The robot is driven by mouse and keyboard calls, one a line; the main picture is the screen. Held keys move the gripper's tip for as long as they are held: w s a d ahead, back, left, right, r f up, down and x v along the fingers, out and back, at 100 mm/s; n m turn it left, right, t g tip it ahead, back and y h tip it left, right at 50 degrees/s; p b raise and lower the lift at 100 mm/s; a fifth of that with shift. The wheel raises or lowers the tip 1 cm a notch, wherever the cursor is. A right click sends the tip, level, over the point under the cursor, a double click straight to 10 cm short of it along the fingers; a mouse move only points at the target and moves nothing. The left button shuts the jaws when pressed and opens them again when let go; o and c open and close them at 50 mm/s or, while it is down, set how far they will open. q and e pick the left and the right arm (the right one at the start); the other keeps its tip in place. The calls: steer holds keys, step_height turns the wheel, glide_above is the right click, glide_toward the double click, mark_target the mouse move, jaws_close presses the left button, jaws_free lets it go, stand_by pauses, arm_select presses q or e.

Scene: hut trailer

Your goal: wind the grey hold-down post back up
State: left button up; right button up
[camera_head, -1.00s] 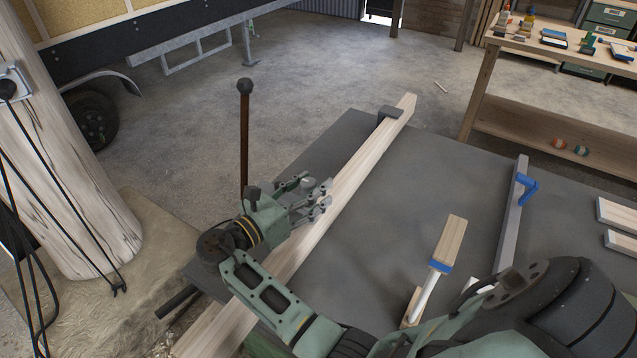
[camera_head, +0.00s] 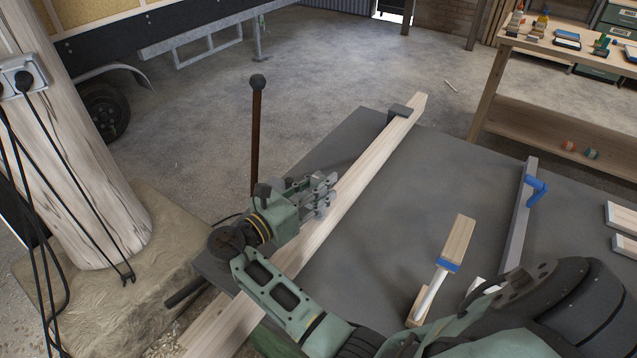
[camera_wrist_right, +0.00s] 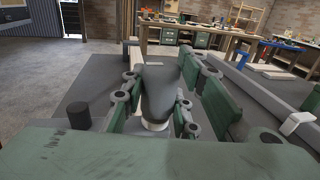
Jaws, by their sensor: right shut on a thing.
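My right gripper (camera_head: 322,193) is above the long pale plank on the grey table, near its left edge. In the right wrist view its fingers (camera_wrist_right: 157,95) are shut around a dark grey, rounded knob-like piece (camera_wrist_right: 160,88). This looks like the top of the grey hold-down post. A pale ring (camera_wrist_right: 154,126) shows just below it. In the head view my gripper hides most of that piece, and how high the post stands cannot be told. My left gripper is not in view.
The plank (camera_head: 370,168) runs along the table (camera_head: 400,210), with a dark grey block (camera_head: 399,111) at its far end. A brown rod with a ball top (camera_head: 257,110) rises behind my gripper. A grey bar with a blue handle (camera_head: 537,185) lies right.

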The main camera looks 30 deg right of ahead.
steer(key=n+t+y+p, duration=0.1)
steer(key=t+p, duration=0.1)
steer(key=p, duration=0.1)
steer(key=n+t+y+p, duration=0.1)
steer(key=n+t+p, duration=0.1)
steer(key=t+p, duration=0.1)
steer(key=n+t+y+p, duration=0.1)
steer(key=n+t+p, duration=0.1)
steer(key=p, duration=0.1)
steer(key=shift+s+d+r+p, duration=0.1)
steer(key=shift+r+p, duration=0.2)
steer(key=shift+r, duration=0.1)
steer(key=n+t+y+p, duration=0.1)
steer(key=n+t+y, duration=0.1)
steer(key=t, duration=0.1)
steer(key=shift+f+n+y+p, duration=0.15)
steer(key=shift+n+y+p, duration=0.15)
steer(key=shift+y+p, duration=0.1)
steer(key=shift+f+n+t+y+p, duration=0.1)
steer(key=shift+n+t+y+p, duration=0.2)
steer(key=shift+n+t+y, duration=1.05)
steer(key=shift+y, duration=0.35)
steer(key=o, duration=1.2)
steer(key=shift+f, duration=0.1)
steer(key=v, duration=1.2)
